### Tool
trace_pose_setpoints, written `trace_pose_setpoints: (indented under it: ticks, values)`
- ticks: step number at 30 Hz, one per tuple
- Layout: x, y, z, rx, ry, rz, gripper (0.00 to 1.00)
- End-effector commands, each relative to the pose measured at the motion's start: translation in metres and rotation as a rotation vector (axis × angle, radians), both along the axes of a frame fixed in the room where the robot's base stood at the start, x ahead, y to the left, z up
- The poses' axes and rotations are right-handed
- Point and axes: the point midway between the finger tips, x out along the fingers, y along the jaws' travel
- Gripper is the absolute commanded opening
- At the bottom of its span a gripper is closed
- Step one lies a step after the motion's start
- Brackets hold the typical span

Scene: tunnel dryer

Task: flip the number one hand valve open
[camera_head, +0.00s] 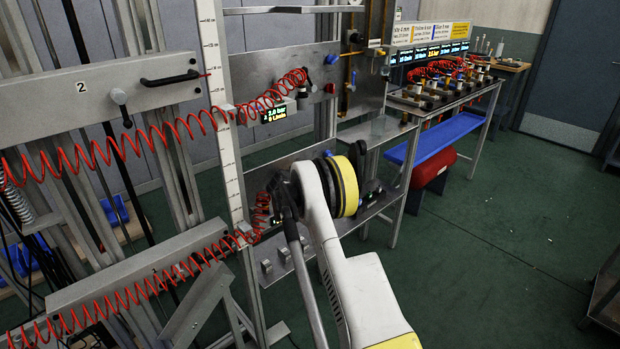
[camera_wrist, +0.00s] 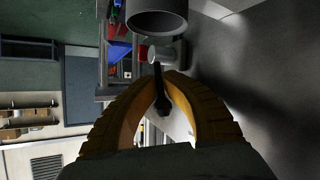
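A black lever with a rounded end (camera_wrist: 162,100) lies between my gripper's fingers in the wrist view. It runs up towards a light grey cylinder (camera_wrist: 161,54). My gripper (camera_wrist: 160,77) has two ridged yellow-brown fingers, one on each side of the lever, narrowing towards their tips. I cannot tell whether they touch it. In the head view my arm hides the fingertips and what they surround. No number one label shows. Another hand valve with a dark lever (camera_head: 126,116) sits on the upper metal beam, right of a label marked 2 (camera_head: 81,87).
Red coiled hoses (camera_head: 180,128) stretch across the rack at left. A black handle (camera_head: 170,79) sits on the upper beam. Green floor at right is open. A dark cylinder (camera_wrist: 157,20) hangs close in the wrist view.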

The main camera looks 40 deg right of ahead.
Motion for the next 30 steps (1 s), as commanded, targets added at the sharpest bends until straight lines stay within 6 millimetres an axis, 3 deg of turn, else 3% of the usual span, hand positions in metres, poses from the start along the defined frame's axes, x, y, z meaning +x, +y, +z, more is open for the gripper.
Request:
trace_pose_setpoints:
  ticks: [17, 18, 19, 30]
  values:
    - [0.0006, 0.0016, 0.0004, -0.034, -0.003, 0.002, 0.0]
    - [0.0006, 0.0016, 0.0004, -0.034, -0.003, 0.002, 0.16]
    - [0.0005, 0.0016, 0.0003, -0.034, -0.003, 0.002, 0.18]
    - [-0.002, 0.0066, 0.0025, -0.034, -0.002, 0.002, 0.18]
